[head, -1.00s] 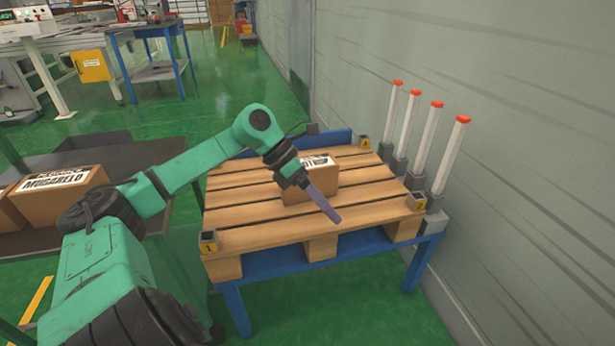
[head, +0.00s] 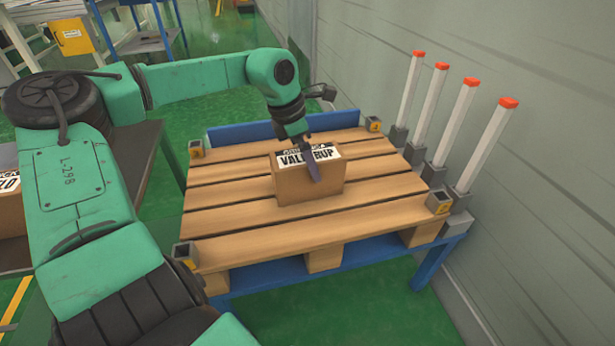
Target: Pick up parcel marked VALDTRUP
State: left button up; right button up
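The parcel (head: 300,186) is a brown box with a white label on top, partly hidden, reading VAL...RUP. It stands upright on the wooden pallet (head: 230,222), near its middle. My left gripper (head: 314,172) points down at the top of the parcel, with its purple-grey finger in front of the label. Only one finger shows clearly, so I cannot tell whether the gripper is open or shut, or whether it touches the box. My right gripper is not in view.
The pallet rests on a blue table frame (head: 283,276) beside a grey wall (head: 510,60). Several white posts (head: 484,145) with orange tops stand along its right side. Another box (head: 12,205) sits on a dark table (head: 135,165) at the left.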

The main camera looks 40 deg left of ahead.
pick_arm(q)
jog(key=x, duration=0.1)
jog(key=b+x, duration=0.1)
jog(key=x, duration=0.1)
jog(key=b+x, duration=0.1)
jog(key=shift+s+a+f, duration=0.2)
jog(key=shift+f, duration=0.3)
jog(key=shift+r, duration=0.1)
grip_shut()
jog(key=shift+r, duration=0.1)
